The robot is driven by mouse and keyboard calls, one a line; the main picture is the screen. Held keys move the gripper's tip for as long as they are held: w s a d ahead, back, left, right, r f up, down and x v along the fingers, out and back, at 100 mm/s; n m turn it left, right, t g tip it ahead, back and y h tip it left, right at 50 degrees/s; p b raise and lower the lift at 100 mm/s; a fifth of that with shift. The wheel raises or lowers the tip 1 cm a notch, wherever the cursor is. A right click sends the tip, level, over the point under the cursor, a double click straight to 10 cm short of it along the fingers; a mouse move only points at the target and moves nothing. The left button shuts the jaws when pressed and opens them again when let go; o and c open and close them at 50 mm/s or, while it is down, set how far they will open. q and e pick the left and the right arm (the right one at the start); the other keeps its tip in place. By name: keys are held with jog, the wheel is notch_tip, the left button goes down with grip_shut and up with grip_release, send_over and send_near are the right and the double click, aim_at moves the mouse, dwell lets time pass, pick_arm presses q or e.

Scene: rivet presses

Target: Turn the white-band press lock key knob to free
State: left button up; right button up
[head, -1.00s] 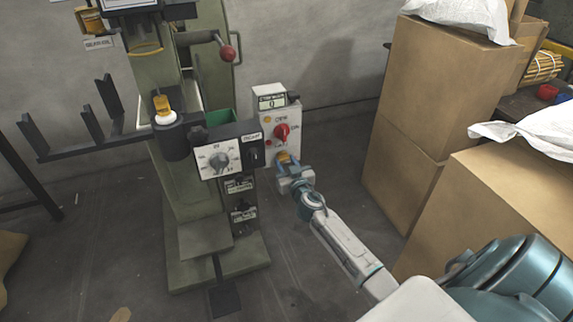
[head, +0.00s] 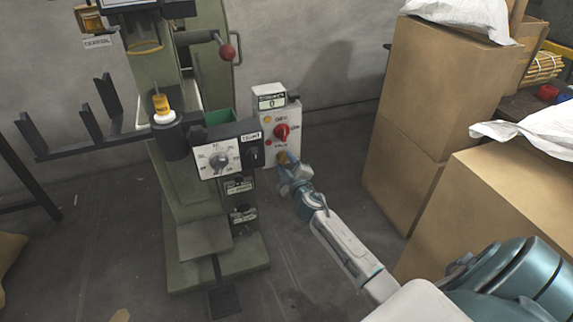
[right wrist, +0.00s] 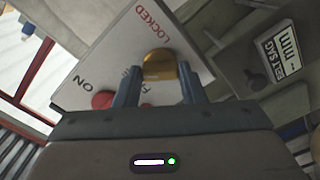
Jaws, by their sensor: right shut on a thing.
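The brass-yellow lock key knob (head: 282,157) sits low on the front of a white control box (head: 268,141) on the press's right side. My right gripper (head: 287,164) is shut on the knob, with its jaws tilted. In the right wrist view the knob (right wrist: 160,66) stands between the two fingers. The word LOCKED is printed on the panel above it; a label partly hidden by the left finger seems to read FREE. Which mark the knob points to cannot be told. My left gripper is not in view.
A red switch (head: 282,131) is just above the knob. The green press (head: 185,205) with a dial panel (head: 218,159) stands to the left, its red-ball lever (head: 227,51) above. Cardboard boxes (head: 415,130) stand at the right. The floor between is clear.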

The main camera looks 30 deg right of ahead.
jog(key=n, duration=0.3)
jog(key=shift+n, duration=0.4)
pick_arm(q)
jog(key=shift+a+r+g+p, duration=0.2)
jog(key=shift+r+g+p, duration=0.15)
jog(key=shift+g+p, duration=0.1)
pick_arm(e)
jog(key=shift+f+n, duration=0.1)
jog(key=shift+n, duration=1.6)
jog(key=o, duration=1)
jog(key=shift+s, duration=0.15)
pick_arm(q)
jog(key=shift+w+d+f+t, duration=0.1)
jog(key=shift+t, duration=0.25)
pick_arm(e)
jog(key=v, duration=1)
jog(key=shift+s, duration=0.3)
jog(key=shift+a, duration=0.1)
